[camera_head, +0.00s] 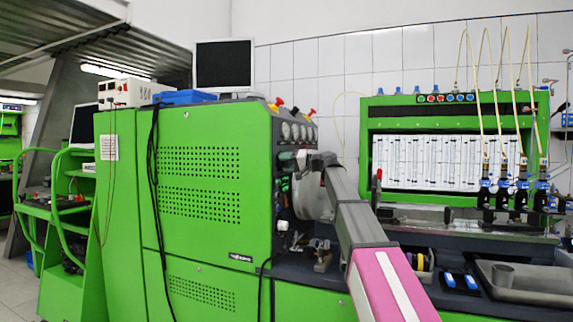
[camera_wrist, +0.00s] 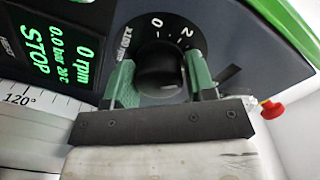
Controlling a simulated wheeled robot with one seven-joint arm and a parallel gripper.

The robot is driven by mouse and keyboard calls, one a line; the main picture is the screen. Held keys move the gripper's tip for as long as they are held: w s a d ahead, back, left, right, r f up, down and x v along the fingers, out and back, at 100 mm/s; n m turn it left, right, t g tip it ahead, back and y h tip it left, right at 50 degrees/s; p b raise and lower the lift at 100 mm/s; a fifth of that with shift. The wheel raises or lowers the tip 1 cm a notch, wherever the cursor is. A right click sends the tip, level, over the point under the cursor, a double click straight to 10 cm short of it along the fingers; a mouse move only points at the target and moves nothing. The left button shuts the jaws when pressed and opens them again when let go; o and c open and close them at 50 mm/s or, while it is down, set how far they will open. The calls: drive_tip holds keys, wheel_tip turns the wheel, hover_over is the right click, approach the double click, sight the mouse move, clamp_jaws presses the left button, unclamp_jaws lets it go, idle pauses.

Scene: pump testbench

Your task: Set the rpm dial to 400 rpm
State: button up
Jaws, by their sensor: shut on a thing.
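The rpm dial (camera_wrist: 160,72) is a black round knob on a dark panel in the wrist view. White marks "0" and "2" show on its scale, with small text that seems to read x100 rpm. The knob's pointer cannot be made out. My gripper (camera_wrist: 158,78) has green fingers on either side of the knob and is shut on it. The green display (camera_wrist: 48,45) beside it reads 0 rpm, 0.0 bar, 20°C and STOP. In the head view my gripper (camera_head: 300,160) is at the machine's side panel, and the knob is hidden there.
The green test bench cabinet (camera_head: 205,250) fills the left. Gauges (camera_head: 294,131) sit above my gripper. A grey disc (camera_head: 308,196) stands behind my arm. A red button (camera_wrist: 271,108) shows right of the gripper. A grey tray (camera_head: 525,275) lies at the right.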

drive_tip(key=shift+s+f, duration=0.1)
drive_tip(key=shift+f, duration=0.05)
drive_tip(key=o, duration=0.8)
drive_tip(key=shift+d, duration=0.15)
drive_tip(key=v, duration=1)
drive_tip(key=shift+s+d, duration=0.1)
drive_tip(key=shift+d, duration=0.2)
